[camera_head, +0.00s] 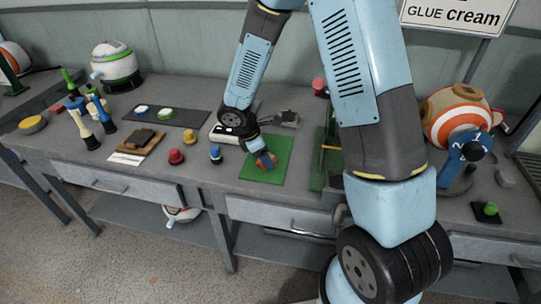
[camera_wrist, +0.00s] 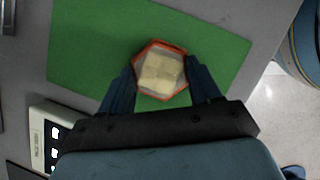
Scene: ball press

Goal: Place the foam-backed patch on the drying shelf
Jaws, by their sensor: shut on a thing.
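The foam-backed patch (camera_wrist: 161,73) is a hexagon with an orange-red rim and a pale, block-patterned foam face. In the wrist view it sits between the two dark blue fingers of my gripper (camera_wrist: 160,85), which is shut on it. In the head view my gripper (camera_head: 266,160) is low over the green mat (camera_head: 260,175), and only a small orange-red part of the patch shows there. I cannot tell whether the patch touches the mat (camera_wrist: 90,45). I cannot tell for sure which thing is the drying shelf.
A dark strip (camera_head: 190,118) with round pieces lies at the back left. Red (camera_head: 176,156) and blue (camera_head: 216,154) knobs stand left of the mat. A green press-like frame (camera_head: 320,160) stands right of it. An orange-white ball (camera_head: 455,115) is farther right, and a slotted dark rack (camera_head: 528,130) is at the right edge.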

